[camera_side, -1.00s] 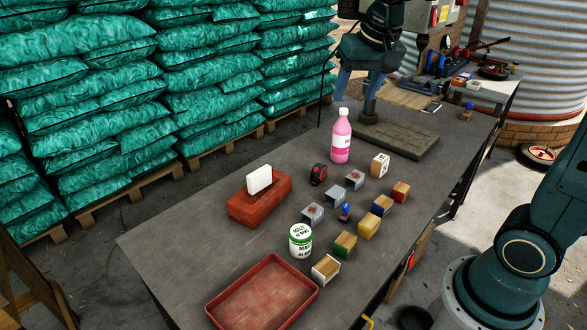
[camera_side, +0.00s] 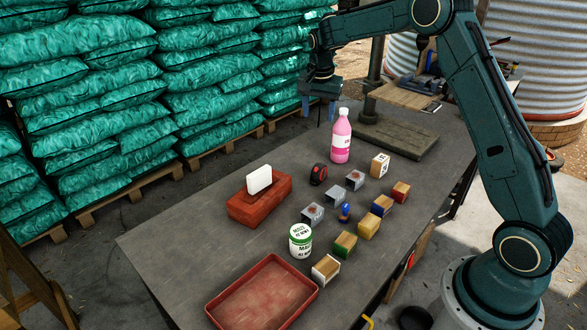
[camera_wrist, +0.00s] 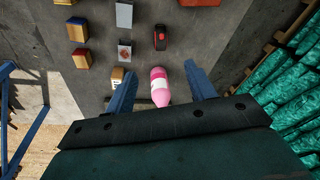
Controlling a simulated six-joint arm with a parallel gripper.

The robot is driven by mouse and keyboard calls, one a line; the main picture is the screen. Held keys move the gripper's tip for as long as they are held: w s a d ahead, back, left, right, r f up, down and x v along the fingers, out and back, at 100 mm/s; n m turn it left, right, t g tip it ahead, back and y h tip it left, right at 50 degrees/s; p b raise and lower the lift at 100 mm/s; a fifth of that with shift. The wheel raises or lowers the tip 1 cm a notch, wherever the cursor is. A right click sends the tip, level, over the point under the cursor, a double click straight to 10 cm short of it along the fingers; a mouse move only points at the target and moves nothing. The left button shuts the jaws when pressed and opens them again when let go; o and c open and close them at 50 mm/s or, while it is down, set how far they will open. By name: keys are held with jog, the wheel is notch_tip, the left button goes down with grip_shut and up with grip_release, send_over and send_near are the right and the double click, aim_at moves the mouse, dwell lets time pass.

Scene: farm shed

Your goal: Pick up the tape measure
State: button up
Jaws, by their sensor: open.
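The tape measure (camera_side: 318,174) is red and black and sits on the grey table, left of the pink bottle (camera_side: 340,137) in the side view. In the wrist view the tape measure (camera_wrist: 160,38) lies at the top, beyond the fingers and the pink bottle (camera_wrist: 160,86). My gripper (camera_side: 319,110) is open and empty, above the far left edge of the table, behind the bottle. In the wrist view its two blue fingers (camera_wrist: 160,86) stand apart, with the bottle showing between them.
Several small blocks (camera_side: 368,225) stand right of the tape measure. A brick-red block (camera_side: 259,212) with a white piece on top is left of it. A white jar (camera_side: 300,242) and a red tray (camera_side: 213,304) are nearer. Green sacks (camera_side: 208,95) are stacked beyond the table.

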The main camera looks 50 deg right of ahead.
aim_at(319, 165)
jog(key=w+d+f+m, duration=0.1)
jog(key=d+f, duration=0.1)
jog(key=f, duration=0.3)
jog(key=w+d+f+m+g, duration=0.1)
jog(key=w+d+f+m, duration=0.1)
jog(key=f, duration=0.4)
jog(key=shift+w+d+f, duration=0.3)
jog(key=shift+d, duration=0.5)
jog(key=shift+w+d+f, duration=0.1)
jog(key=shift+d+f, duration=0.1)
jog(key=shift+f, duration=1.2)
jog(key=shift+s+d+f, duration=0.1)
jog(key=shift+d+f, duration=0.15)
jog(key=shift+f, duration=1.15)
jog(key=shift+w+d+f, duration=0.1)
jog(key=shift+d+f, duration=0.1)
jog(key=shift+f, duration=1.2)
jog(key=shift+f, duration=0.15)
jog(key=shift+w+d+f, duration=0.1)
jog(key=shift+d+f, duration=0.05)
jog(key=shift+f, duration=1.1)
jog(key=shift+d+f, duration=0.1)
jog(key=shift+f, duration=1.1)
